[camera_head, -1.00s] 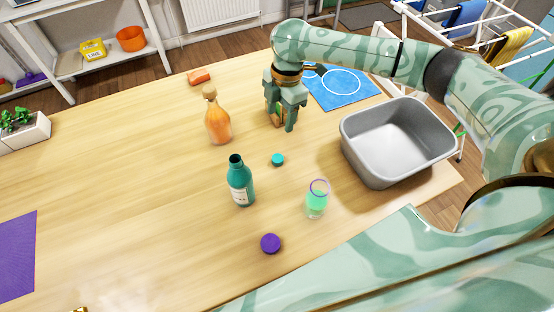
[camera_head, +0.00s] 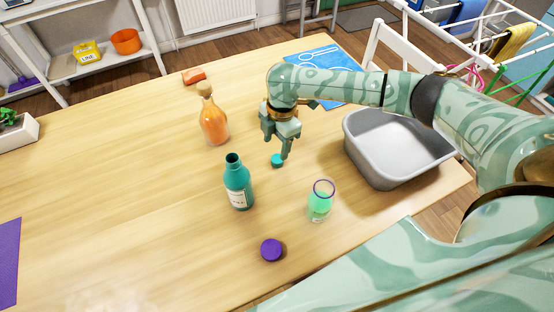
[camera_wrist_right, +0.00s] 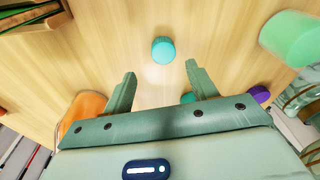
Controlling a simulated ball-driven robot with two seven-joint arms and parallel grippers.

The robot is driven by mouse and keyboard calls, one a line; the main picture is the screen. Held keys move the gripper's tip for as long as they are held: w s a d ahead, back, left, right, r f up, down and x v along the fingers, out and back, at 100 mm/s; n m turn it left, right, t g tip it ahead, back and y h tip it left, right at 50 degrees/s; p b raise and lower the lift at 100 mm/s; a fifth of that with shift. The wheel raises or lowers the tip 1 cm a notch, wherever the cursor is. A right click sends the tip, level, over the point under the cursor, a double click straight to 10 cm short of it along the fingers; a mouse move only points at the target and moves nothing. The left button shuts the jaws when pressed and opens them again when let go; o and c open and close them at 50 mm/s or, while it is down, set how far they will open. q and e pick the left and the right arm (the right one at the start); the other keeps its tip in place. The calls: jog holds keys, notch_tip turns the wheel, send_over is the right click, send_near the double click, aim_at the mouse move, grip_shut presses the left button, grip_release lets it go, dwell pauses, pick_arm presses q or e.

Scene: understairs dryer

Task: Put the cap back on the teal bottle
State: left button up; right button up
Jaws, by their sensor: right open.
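The teal bottle (camera_head: 238,186) stands upright and uncapped on the wooden table, with a dark open mouth and a pale label. In the right wrist view, a small teal part that looks like this bottle (camera_wrist_right: 187,97) shows beside one finger. The teal cap (camera_head: 277,160) lies on the table to the right of and behind the bottle. It also shows whole in the right wrist view (camera_wrist_right: 163,50), just beyond the fingertips. My right gripper (camera_head: 277,149) is open and empty, low over the table close to the cap. My left gripper is not in view.
An orange corked bottle (camera_head: 213,124) stands behind the teal bottle. A grey basin (camera_head: 401,160) sits at the right edge. The left of the table is mostly bare.

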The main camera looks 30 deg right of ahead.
aim_at(278, 158)
jog(key=f, duration=0.1)
jog(key=f+b, duration=0.1)
jog(key=f, duration=0.1)
jog(key=f+b, duration=0.1)
jog(key=shift+s+d+f, duration=0.15)
jog(key=shift+s+f, duration=0.15)
jog(key=shift+s, duration=0.1)
jog(key=shift+f+b, duration=0.35)
jog(key=shift+f, duration=0.1)
jog(key=shift+r, duration=0.1)
jog(key=c, duration=1.1)
